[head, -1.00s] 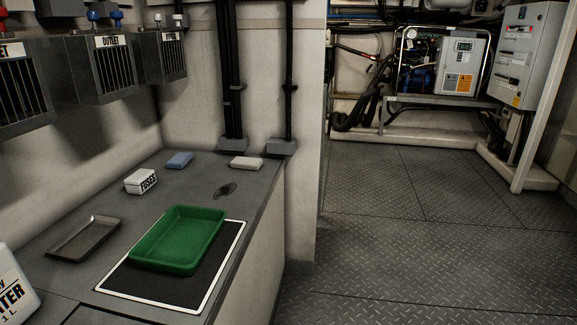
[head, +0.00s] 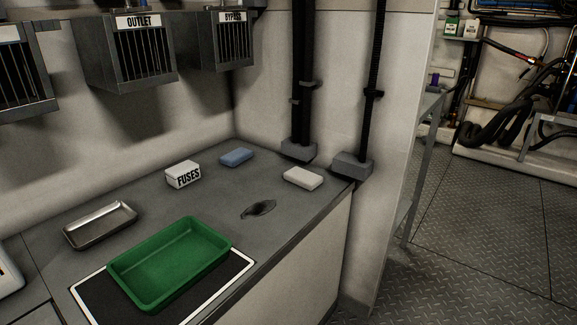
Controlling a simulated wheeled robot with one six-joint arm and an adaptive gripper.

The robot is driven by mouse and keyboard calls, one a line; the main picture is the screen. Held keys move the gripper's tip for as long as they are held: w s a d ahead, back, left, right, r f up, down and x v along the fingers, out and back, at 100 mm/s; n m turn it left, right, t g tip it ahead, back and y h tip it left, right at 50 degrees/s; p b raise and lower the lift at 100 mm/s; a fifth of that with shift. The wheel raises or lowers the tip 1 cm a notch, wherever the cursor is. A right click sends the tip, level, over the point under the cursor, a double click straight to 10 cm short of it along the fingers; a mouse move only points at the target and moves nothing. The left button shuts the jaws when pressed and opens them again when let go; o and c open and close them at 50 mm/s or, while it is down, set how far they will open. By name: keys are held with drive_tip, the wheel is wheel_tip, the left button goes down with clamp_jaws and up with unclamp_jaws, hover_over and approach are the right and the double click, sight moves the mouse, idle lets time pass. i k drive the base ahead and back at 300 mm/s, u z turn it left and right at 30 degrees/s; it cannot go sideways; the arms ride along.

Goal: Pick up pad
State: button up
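Two small flat blocks that could be the pad lie on the grey counter (head: 215,208) in the head view. One is a blue block (head: 237,157) near the back corner. The other is a whitish block (head: 303,178) near the right end of the counter, close to its edge. They lie apart from each other, and I cannot tell from their look which one is the pad. My gripper is not in view.
A green tray (head: 222,246) sits on a black mat with a white border (head: 241,270). A metal tray (head: 98,226), a FUSES box (head: 183,174) and a dark flat item (head: 258,208) lie nearby. Caged boxes (head: 127,52) hang above. Open floor (head: 470,230) lies right.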

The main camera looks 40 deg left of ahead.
sight(301, 177)
drive_tip(key=u, duration=0.8)
drive_tip(key=i, duration=1)
drive_tip(key=u, duration=1.15)
